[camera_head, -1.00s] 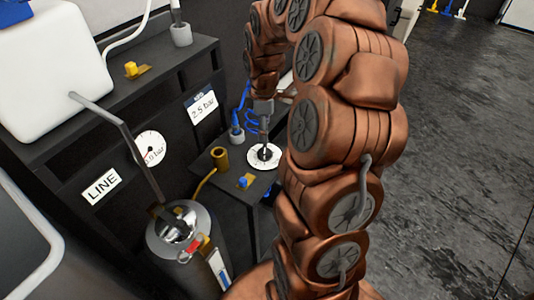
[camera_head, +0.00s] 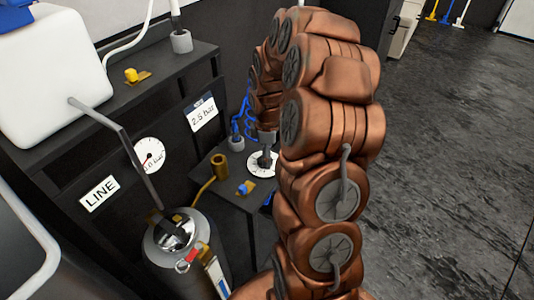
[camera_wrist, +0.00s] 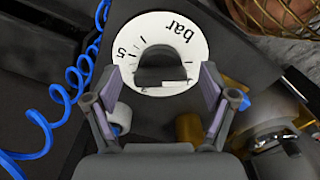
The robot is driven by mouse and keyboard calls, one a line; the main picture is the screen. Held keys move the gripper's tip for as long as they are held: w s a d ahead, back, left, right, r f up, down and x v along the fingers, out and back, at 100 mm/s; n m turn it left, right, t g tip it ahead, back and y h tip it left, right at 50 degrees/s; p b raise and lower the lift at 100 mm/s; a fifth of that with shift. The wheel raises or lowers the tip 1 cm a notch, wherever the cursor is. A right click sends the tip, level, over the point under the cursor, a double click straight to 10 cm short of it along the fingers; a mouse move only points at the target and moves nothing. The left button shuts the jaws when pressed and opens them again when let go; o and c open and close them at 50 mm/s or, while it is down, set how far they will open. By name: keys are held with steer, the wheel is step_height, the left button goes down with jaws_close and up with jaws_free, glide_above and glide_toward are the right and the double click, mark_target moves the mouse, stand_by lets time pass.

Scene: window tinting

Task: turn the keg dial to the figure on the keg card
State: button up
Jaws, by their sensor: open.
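The keg dial is a white disc (camera_head: 259,173) with a black knob, on a dark shelf. In the wrist view the dial (camera_wrist: 190,47) shows "bar", a 1, a 5 and tick marks. Its knob (camera_wrist: 160,62) carries a white mark on its near side. My gripper (camera_wrist: 163,80) is open, one finger on each side of the knob, with gaps visible. In the head view my gripper (camera_head: 267,152) is over the dial and hides part of it. The keg card (camera_head: 201,113) on the dark panel reads "2.5 bar".
A round gauge (camera_head: 149,154) and a LINE sign (camera_head: 99,193) are on the panel. A metal keg (camera_head: 182,240) stands below. A brass cup (camera_head: 220,166), a blue knob (camera_head: 243,189) and a coiled blue hose (camera_wrist: 67,95) are near the dial.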

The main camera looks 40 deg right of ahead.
steer(key=c, duration=1.2)
steer(key=shift+o, duration=0.2)
steer(key=shift+m, duration=0.3)
steer(key=m+b, duration=0.1)
steer(key=m, duration=0.3)
steer(key=shift+s+a+m, duration=0.1)
steer(key=shift+m, duration=0.2)
steer(key=m, duration=0.4)
steer(key=shift+a+m, duration=0.15)
steer(key=shift+m, duration=0.15)
steer(key=m, duration=0.5)
steer(key=shift+a+r, duration=0.1)
steer(key=shift+a, duration=0.05)
steer(key=shift+a+m, duration=0.15)
steer(key=shift+m, duration=2.25)
